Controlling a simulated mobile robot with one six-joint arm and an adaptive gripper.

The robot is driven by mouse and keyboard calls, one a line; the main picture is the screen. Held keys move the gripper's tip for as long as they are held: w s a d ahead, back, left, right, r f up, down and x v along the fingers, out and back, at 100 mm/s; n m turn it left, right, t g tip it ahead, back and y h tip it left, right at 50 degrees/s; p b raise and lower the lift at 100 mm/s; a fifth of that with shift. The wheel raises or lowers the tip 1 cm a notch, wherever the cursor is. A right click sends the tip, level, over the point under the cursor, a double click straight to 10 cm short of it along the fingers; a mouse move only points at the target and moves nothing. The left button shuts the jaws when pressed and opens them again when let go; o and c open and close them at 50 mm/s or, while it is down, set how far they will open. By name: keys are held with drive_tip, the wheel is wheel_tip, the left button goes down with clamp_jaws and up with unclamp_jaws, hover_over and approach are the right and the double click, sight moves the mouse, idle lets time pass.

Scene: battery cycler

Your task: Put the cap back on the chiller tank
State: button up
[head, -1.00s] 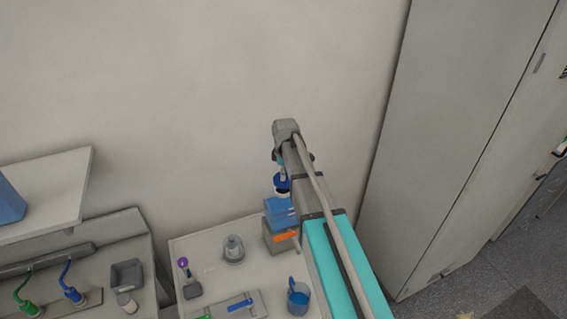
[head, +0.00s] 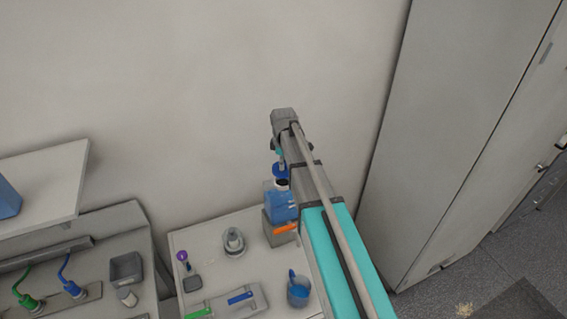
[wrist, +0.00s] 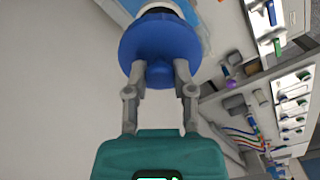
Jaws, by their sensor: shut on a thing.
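The chiller tank (head: 283,207) is a blue container on the grey bench near the wall. A dark round opening (head: 281,184) shows at its top. My gripper (wrist: 160,76) is shut on the knob of the blue cap (wrist: 160,42), whose wide round flange points away from the fingers. In the head view the cap (head: 280,170) is just above and behind the opening, apparently apart from it. In the wrist view the flange hides most of the opening, with a dark and white neck edge (wrist: 162,9) beyond it. My arm partly covers the tank's right side.
A grey box with an orange part (head: 285,230) is at the tank's front. A blue beaker (head: 298,290), a clear glass vessel (head: 233,242) and a tray (head: 240,300) stand on the bench. A tall cabinet (head: 460,130) is to the right, and the wall is close behind.

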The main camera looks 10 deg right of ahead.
sight(283, 181)
drive_tip(key=shift+f+b, duration=2.65)
drive_tip(key=shift+f, duration=0.2)
drive_tip(key=shift+f+b, duration=0.25)
drive_tip(key=shift+b, duration=0.05)
idle(0.4)
idle(0.4)
drive_tip(key=o, duration=1)
drive_tip(key=o, duration=0.4)
drive_tip(key=shift+c, duration=0.2)
drive_tip(key=shift+r, duration=0.1)
drive_tip(key=shift+r+p, duration=3.45)
drive_tip(key=shift+p, duration=0.1)
